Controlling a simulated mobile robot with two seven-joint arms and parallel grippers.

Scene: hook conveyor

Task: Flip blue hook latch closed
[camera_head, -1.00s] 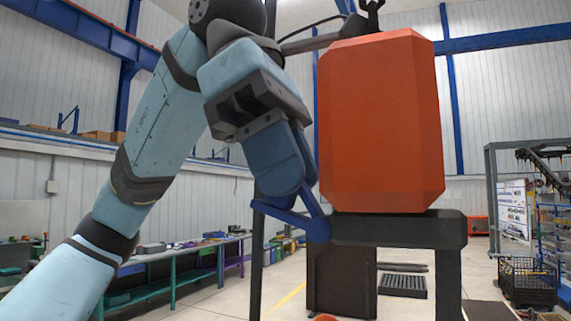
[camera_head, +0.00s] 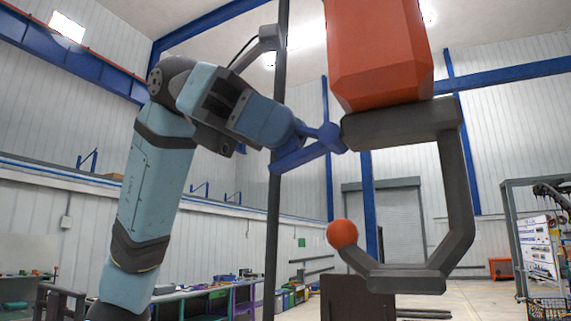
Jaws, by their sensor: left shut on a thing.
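The dark grey hook (camera_head: 457,195) hangs below an orange block (camera_head: 378,55). It curves down the right side and along the bottom to an orange ball (camera_head: 342,233) at its tip. The blue latch (camera_head: 305,155) joins the left end of the hook's upper bar and slants down and left from there. Its free end is well above the ball, leaving the hook's mouth uncovered on the left. My left gripper (camera_head: 302,137) meets the latch near its joint end and is shut on it. The fingertips are hard to make out. My right gripper is not in view.
A thin dark upright post (camera_head: 277,200) stands just behind my left wrist and the latch. A workbench (camera_head: 205,295) with bins runs along the left wall. A dark board (camera_head: 357,298) stands below the hook. A grey frame (camera_head: 515,240) stands at the right.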

